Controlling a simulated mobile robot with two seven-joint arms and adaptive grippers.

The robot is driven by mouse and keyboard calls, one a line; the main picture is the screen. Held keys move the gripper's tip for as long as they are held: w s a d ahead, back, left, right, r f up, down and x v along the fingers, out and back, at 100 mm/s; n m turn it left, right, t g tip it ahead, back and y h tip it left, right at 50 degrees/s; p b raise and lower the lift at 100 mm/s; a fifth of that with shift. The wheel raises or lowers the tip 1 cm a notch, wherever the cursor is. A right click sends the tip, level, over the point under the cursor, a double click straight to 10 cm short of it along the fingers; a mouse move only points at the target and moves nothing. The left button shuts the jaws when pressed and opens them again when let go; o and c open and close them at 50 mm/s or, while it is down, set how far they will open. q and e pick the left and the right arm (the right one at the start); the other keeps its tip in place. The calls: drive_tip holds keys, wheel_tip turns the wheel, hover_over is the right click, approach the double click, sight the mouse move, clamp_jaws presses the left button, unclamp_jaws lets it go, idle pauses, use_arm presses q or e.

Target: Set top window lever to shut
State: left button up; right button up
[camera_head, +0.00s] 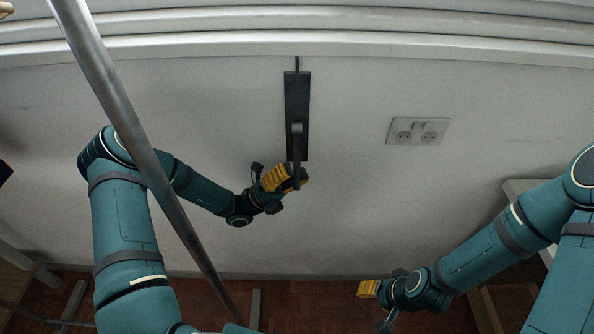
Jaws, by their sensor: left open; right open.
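The top window lever is a dark handle (297,142) hanging down from a dark upright plate (297,92) on the pale wall, below the white ledge. A thin dark rod rises from the plate's top. My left gripper (296,178), with yellow fingers, is open at the lower end of the handle. The handle's end overlaps the fingers in the picture, and I cannot tell if they touch. My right gripper (364,289) is open and empty, low in the view, well away from the lever.
A white double wall socket (418,131) is right of the lever. A grey metal pole (150,150) crosses the left side diagonally, in front of my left arm. White ledges (300,40) run along the top. Pale furniture (517,190) stands at the right.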

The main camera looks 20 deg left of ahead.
use_arm(q)
drive_tip(key=shift+w+d+r, duration=0.2)
drive_tip(key=shift+d+r, duration=0.2)
drive_tip(key=shift+d, duration=0.05)
clamp_jaws()
